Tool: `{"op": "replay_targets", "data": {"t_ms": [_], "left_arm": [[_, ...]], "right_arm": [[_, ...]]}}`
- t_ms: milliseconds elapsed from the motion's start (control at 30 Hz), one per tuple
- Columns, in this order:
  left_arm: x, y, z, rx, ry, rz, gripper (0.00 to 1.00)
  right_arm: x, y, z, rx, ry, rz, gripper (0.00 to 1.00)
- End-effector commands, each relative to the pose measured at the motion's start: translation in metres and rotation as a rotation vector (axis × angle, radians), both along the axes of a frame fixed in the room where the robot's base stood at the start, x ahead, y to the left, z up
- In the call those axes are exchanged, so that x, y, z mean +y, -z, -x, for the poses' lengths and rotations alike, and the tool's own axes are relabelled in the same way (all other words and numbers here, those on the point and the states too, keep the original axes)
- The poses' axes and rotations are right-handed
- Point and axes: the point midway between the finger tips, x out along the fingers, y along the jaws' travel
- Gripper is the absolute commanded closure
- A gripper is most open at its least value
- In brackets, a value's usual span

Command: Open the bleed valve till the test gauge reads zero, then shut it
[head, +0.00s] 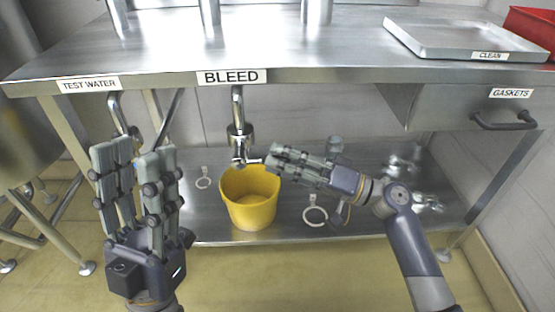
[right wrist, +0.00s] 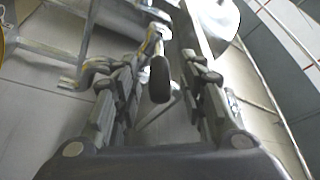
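The bleed valve (head: 238,140) is a metal fitting on a pipe below the BLEED label (head: 231,77), above a yellow bucket (head: 252,205). My right gripper (head: 278,160) reaches in from the right, its fingertips close to the valve's lower end and over the bucket's rim. In the right wrist view a dark, rounded lever end (right wrist: 160,80) lies between its fingers (right wrist: 163,85), with gaps at the sides. Contact is not clear. My left gripper (head: 132,155) is raised at the lower left, fingers up, apart and empty. No test gauge can be made out.
The steel bench (head: 330,55) overhangs the valve. A TEST WATER label (head: 88,85) marks another pipe (head: 120,115) at left. A GASKETS drawer (head: 460,108) is at right. A tray marked CLEAN (head: 465,40) and a red bin (head: 535,28) stand on top. White rings (head: 315,215) lie on the lower shelf.

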Motion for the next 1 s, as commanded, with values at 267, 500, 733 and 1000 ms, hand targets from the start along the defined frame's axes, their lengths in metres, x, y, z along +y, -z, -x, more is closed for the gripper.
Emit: {"op": "replay_targets", "data": {"t_ms": [267,500,733,1000], "left_arm": [[0.001,-0.001,0.004,-0.018,0.0,0.006,0.62],[0.001,-0.001,0.003,-0.016,0.001,0.005,0.62],[0.001,-0.001,0.003,-0.015,0.001,0.005,0.62],[-0.002,0.001,-0.007,0.031,0.0,-0.007,0.62]], "right_arm": [[0.01,-0.002,-0.003,0.001,0.001,0.0,0.62],[0.01,-0.002,-0.003,0.001,0.001,0.0,0.82],[0.009,-0.002,-0.003,0.001,0.001,0.0,1.0],[0.009,-0.004,-0.007,0.0,0.002,0.018,1.0]]}}
